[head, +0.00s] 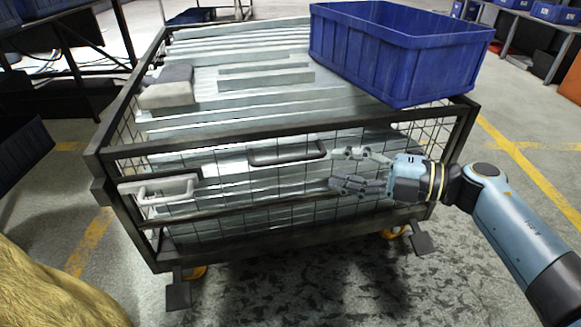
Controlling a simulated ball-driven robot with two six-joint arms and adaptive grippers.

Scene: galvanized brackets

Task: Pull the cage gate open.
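The cage gate is the dark-framed wire-mesh front panel (300,213) of a wheeled cage full of galvanized metal strips. It looks shut, level with the cage front. A dark bar handle (287,158) sits near the middle of its top rail. A pale metal latch or handle (165,189) is at the gate's left end. My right gripper (333,168) comes in from the right with its two fingers spread, one above the other. Its fingertips point left, just right of the dark handle, and nothing is between them. I cannot tell whether the upper finger touches the handle. My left gripper is not in view.
A blue crate (400,52) stands on the cage's back right. A grey and white block (168,88) lies on the strips at left. Feet and yellow castors (195,272) are below. A tan furry surface (50,285) fills the bottom left corner. Floor in front looks clear.

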